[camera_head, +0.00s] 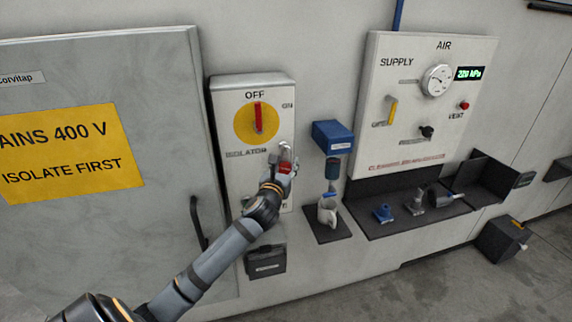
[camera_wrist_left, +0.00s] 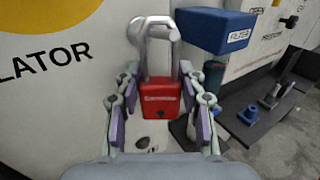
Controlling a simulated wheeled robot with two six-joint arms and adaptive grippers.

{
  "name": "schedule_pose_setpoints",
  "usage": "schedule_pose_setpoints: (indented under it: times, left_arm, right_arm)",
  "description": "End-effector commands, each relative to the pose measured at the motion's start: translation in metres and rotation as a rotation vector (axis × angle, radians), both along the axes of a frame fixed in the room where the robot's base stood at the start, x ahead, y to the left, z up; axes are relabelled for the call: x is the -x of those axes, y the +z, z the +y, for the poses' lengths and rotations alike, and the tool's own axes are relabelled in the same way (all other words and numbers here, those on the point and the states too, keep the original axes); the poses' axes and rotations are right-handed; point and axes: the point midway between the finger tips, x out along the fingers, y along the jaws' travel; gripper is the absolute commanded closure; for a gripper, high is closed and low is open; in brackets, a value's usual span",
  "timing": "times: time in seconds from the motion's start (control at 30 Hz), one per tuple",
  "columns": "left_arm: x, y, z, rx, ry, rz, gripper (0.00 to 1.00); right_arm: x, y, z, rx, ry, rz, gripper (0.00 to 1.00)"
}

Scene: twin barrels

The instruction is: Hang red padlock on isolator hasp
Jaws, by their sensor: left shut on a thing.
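The red padlock (camera_wrist_left: 160,100) is upright between the fingers of my left gripper (camera_wrist_left: 162,103), its grey shackle pointing up. In the head view the padlock (camera_head: 285,167) shows as a small red patch at the gripper (camera_head: 280,172). The hasp (camera_wrist_left: 137,30) is a pale metal piece on the isolator box, behind and to the left of the shackle top; in the head view it (camera_head: 287,148) is just above the padlock. I cannot tell whether the shackle passes through it. The isolator box (camera_head: 225,95) has a red handle (camera_head: 259,117) upright at OFF. My right gripper is out of view.
A blue FILTER box (camera_wrist_left: 215,30) juts from the wall right of the gripper. The air panel (camera_head: 400,150) and a dark tray (camera_head: 375,232) with fittings are further right. A grey cabinet door (camera_head: 150,70) is left.

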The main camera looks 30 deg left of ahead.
Motion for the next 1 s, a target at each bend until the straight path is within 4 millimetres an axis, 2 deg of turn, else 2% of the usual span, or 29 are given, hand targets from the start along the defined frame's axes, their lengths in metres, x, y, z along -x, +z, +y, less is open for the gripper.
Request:
schedule_pose_setpoints:
  times: [0.17, 0.2, 0.4, 0.67, 0.77, 0.87, 1.0]
  left_arm:
    - [0.0, 0.0, 0.0, 0.0, 0.0, -0.001, 0.95]
    - [0.0, 0.0, 0.0, 0.0, 0.0, -0.001, 0.57]
    - [0.0, 0.0, 0.0, 0.0, 0.0, 0.0, 0.34]
    - [0.0, 0.0, 0.0, 0.0, 0.001, 0.001, 0.34]
    - [0.006, -0.001, -0.002, -0.001, 0.0, 0.003, 0.34]
    - [0.023, -0.001, -0.008, -0.003, -0.002, 0.003, 0.34]
    - [0.056, -0.001, -0.021, -0.008, -0.004, 0.005, 0.34]
  right_arm:
    - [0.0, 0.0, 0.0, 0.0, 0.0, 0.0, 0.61]
    - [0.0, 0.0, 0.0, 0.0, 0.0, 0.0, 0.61]
    - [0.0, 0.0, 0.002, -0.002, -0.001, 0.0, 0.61]
    - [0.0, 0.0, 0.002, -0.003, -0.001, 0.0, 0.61]
    - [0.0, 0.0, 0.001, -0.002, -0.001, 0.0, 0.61]
    - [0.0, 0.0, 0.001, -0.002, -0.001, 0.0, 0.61]
    - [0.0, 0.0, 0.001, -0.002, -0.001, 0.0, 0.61]
